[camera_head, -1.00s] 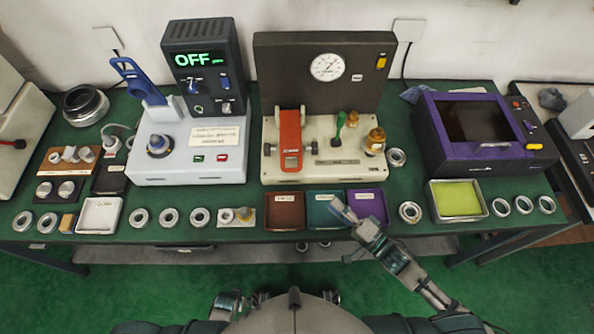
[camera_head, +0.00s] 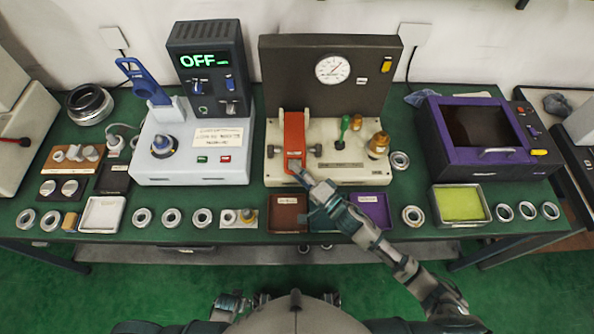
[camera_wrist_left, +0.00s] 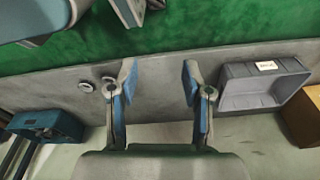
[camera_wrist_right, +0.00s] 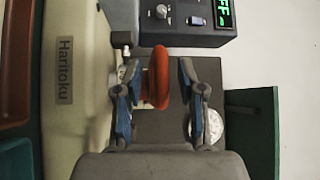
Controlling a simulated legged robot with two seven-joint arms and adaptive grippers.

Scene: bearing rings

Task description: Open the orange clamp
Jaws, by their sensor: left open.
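The orange clamp (camera_head: 294,135) is a flat orange lever on the beige fixture (camera_head: 345,172), below the panel with the round gauge. My right gripper (camera_head: 296,167) is at the lever's front end. In the right wrist view, the orange lever (camera_wrist_right: 160,75) shows between the spread fingers of my right gripper (camera_wrist_right: 158,95), closer to the left finger. The gripper is open and not closed on it; contact cannot be told. My left gripper (camera_wrist_left: 158,85) is open and empty in the left wrist view, facing the floor and a grey bin.
A green-handled part (camera_head: 344,126) and a brass knob (camera_head: 378,144) stand right of the clamp. The blue-lever machine (camera_head: 190,155) is at left, the purple-framed box (camera_head: 485,140) at right. Small trays, including a brown one (camera_head: 287,222), and metal rings line the front edge.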

